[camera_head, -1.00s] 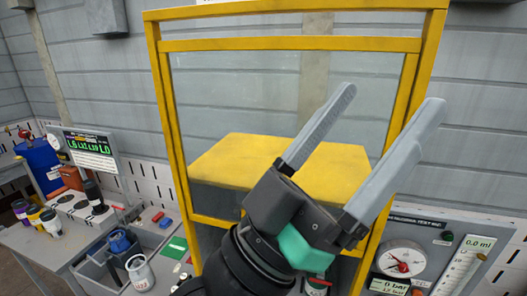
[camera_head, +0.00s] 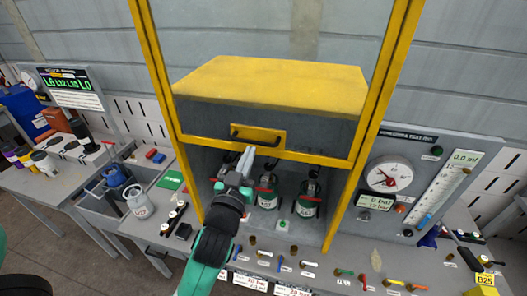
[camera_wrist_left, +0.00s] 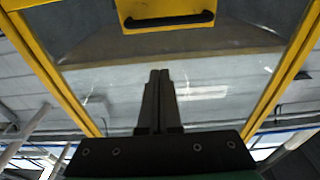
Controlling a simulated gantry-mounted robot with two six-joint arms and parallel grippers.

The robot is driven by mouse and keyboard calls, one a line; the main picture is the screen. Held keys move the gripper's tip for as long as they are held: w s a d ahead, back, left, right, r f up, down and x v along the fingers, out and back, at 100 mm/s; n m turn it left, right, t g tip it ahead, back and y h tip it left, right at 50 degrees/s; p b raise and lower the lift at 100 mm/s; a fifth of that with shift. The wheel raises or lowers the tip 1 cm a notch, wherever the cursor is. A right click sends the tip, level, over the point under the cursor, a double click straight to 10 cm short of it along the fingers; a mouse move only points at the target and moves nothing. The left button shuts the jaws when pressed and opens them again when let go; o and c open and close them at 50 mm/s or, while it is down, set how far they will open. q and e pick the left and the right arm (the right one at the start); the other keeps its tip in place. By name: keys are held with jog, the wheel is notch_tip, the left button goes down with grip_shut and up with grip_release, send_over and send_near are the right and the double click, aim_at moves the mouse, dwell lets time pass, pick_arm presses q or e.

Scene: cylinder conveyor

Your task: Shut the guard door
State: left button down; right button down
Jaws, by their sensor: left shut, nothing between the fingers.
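The guard door (camera_head: 345,158) is a clear pane in a yellow frame, standing partly raised with a gap under its lower bar. Its black bar handle (camera_head: 257,137) sits on a yellow plate low on the door and also shows at the top of the left wrist view (camera_wrist_left: 168,20). My left gripper (camera_head: 249,153) is shut and empty, with its fingertips just below the handle, overlapping the lower bar. I cannot tell whether they touch it. The wrist view shows its fingers (camera_wrist_left: 160,75) together. My right gripper is not in view.
Green cylinders (camera_head: 307,196) stand in the opening below the door. A gauge panel (camera_head: 428,180) is at the right. Several small valves and labels line the bench front. A grey bin (camera_head: 105,200) and a white canister (camera_head: 139,202) are at the left.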

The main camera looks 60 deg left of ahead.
pick_arm(q)
jog(key=r+p, duration=0.1)
jog(key=r, duration=0.1)
send_over(259, 143)
jog(key=d, duration=0.2)
jog(key=shift+a+f, duration=0.4)
jog(key=shift+a, duration=0.25)
jog(key=f, duration=0.2)
jog(key=d+f, duration=0.1)
jog(key=shift+s+f, duration=0.3)
jog(key=shift+a, duration=0.1)
